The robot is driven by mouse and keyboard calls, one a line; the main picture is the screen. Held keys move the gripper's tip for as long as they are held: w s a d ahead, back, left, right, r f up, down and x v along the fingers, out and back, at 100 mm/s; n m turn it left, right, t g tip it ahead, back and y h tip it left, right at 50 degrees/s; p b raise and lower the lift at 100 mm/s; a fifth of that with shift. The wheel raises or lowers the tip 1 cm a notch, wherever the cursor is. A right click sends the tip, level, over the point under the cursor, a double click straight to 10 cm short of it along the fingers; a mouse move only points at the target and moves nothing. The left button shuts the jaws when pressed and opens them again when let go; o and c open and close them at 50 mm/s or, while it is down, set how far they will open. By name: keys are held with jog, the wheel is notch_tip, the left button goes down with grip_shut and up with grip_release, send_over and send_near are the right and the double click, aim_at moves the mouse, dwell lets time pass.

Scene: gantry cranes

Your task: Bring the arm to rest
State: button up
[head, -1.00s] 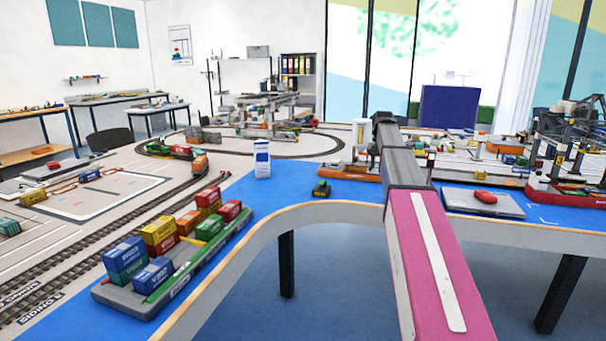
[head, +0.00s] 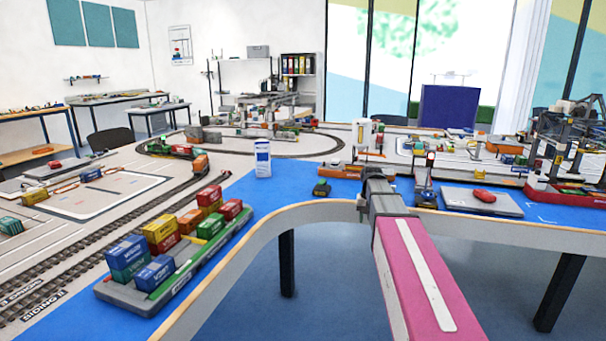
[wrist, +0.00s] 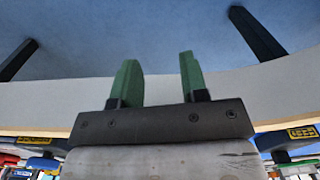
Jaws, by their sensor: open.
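My arm reaches in from the lower right of the head view, with its pink link over the floor and its grey end at the curved front edge of the blue-topped table (head: 330,196). My gripper (wrist: 159,60) shows in the wrist view with two green fingers spread apart and nothing between them. Behind the fingers lie the pale table edge and the blue floor. In the head view the fingers cannot be made out clearly.
A grey tray of coloured containers (head: 118,294) stands on the table at left. A small dark green vehicle (head: 321,188), a white-blue box (head: 262,158) and a grey plate with a red object (head: 483,196) are near the arm. Crane models (head: 570,150) stand at right.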

jog(key=s+a+f+n, duration=0.1)
jog(key=s+a+f, duration=0.2)
jog(key=s+f, duration=0.6)
jog(key=s+a+f+n, duration=0.1)
jog(key=s+a+f, duration=0.2)
jog(key=s+f, duration=0.6)
jog(key=s, duration=0.4)
jog(key=shift+s, duration=0.3)
jog(key=shift+f, duration=0.1)
jog(key=shift+o, duration=0.2)
